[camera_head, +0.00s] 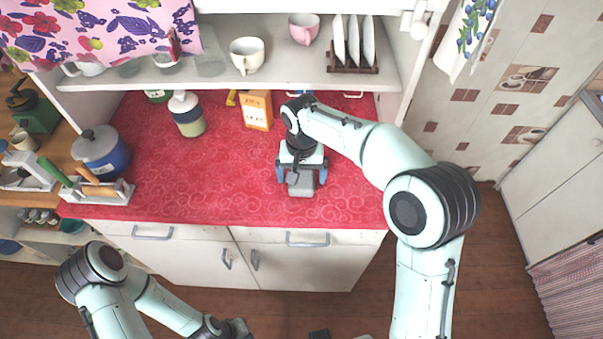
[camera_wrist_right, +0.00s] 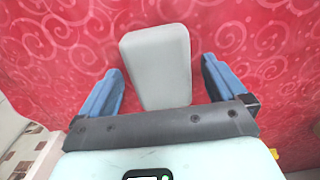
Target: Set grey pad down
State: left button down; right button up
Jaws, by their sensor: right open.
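The grey pad (camera_head: 300,186) lies on the red oilcloth counter (camera_head: 230,185), near its front edge. In the right wrist view the pad (camera_wrist_right: 157,62) shows as a pale grey rounded block between the blue fingers, with a gap on each side. My right gripper (camera_head: 301,178) is open around the pad, its fingers apart from it. My left gripper (camera_head: 238,328) is low in front of the cabinet, at the picture's bottom edge; its fingers are not clear.
An orange carton (camera_head: 257,110) and a jar with a white lid (camera_head: 187,114) stand behind on the counter. A blue pot (camera_head: 101,152) and a utensil holder (camera_head: 98,192) stand at the left. A shelf (camera_head: 290,72) with cups overhangs the back. The counter's middle is clear.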

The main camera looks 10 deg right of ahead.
aim_at(302, 175)
pick_arm(q)
jog(key=w+r+p, duration=0.2)
jog(key=shift+w+r, duration=0.1)
jog(key=shift+r, duration=0.2)
pick_arm(e)
notch_tip(302, 175, up, 12)
jog(key=shift+f, duration=0.15)
